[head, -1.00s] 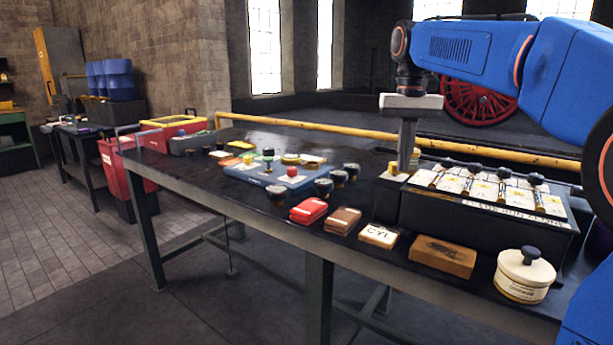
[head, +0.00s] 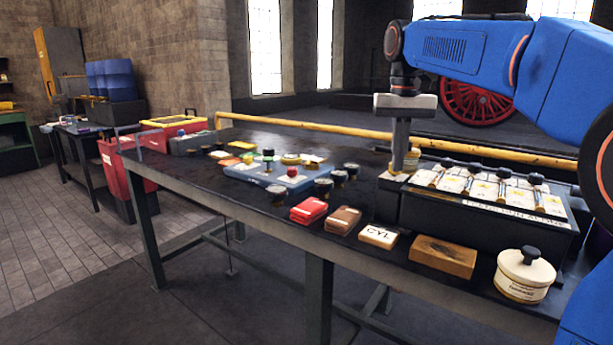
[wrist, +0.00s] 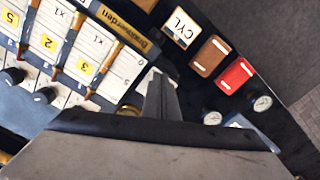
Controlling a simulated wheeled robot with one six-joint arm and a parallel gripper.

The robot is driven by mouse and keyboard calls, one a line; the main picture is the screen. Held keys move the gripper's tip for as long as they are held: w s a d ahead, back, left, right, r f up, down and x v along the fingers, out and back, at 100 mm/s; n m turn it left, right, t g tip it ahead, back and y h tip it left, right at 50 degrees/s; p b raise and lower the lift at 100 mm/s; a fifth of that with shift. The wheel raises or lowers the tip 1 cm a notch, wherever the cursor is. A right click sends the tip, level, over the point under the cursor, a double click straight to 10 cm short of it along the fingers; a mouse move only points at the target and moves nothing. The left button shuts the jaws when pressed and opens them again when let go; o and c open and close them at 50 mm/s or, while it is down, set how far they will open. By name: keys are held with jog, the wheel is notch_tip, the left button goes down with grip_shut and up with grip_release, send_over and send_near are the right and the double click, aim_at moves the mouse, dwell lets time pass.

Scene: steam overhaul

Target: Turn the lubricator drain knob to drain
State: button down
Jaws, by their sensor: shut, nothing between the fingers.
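My gripper (head: 397,170) points straight down with its fingers shut and empty. Its tips are at or just above a small pale plate (head: 387,182) on a dark block at the left end of the lever box. The drain knob cannot be made out for certain now; the fingers cover the plate's middle. A brass-coloured round part (head: 412,158) shows just right of and behind the fingers. In the wrist view the shut fingers (wrist: 160,82) reach over a pale patch, with a brass rim (wrist: 130,109) beside them. Contact cannot be told.
The lever box (head: 480,218), with several dark-knobbed levers, stands close to the right. Red (head: 308,211), brown (head: 343,220) and CYL (head: 378,237) blocks, a wooden box (head: 443,257) and a lidded pot (head: 524,275) line the front. Gauges (head: 323,188) stand left. A yellow rail (head: 300,128) runs behind.

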jog(key=shift+w+a, duration=0.2)
jog(key=shift+a, duration=0.25)
dwell(0.3)
jog(key=shift+s+a, duration=0.1)
jog(key=shift+s, duration=0.05)
jog(key=shift+s+a, duration=0.1)
jog(key=shift+s, duration=0.1)
notch_tip(320, 180, up, 6)
dwell(0.7)
jog(key=shift+d+f, duration=0.35)
jog(key=shift+f, duration=0.65)
jog(key=shift+d+f, duration=0.35)
jog(key=shift+f, duration=0.65)
jog(key=shift+d+f, duration=0.35)
jog(key=shift+f, duration=0.65)
jog(key=shift+w, duration=0.2)
